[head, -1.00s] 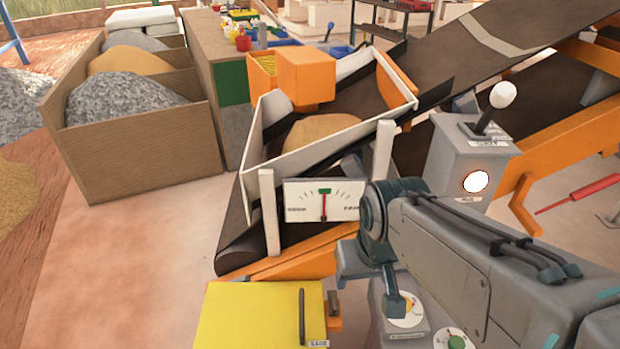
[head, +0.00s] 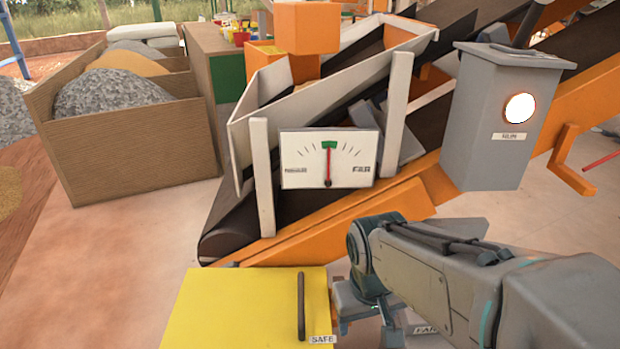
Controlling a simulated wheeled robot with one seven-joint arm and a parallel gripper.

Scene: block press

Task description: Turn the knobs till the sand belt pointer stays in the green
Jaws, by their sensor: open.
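The white gauge (head: 300,177) stands upright between two pale posts in front of the sand belt (head: 222,240). Its red pointer (head: 328,168) is nearly vertical, with its tip at the green band (head: 329,145) at top centre. My gripper (head: 392,335) points down at the bottom edge of the head view, right of the yellow box. It is open, though its fingertips are barely visible. The knobs are hidden behind my arm or below the frame.
A yellow box (head: 235,305) with a dark handle and a SAFE label is at front left. A grey post box (head: 490,120) with a lit white lamp (head: 519,108) stands right of the gauge. Bins (head: 120,155) of gravel and sand are at left.

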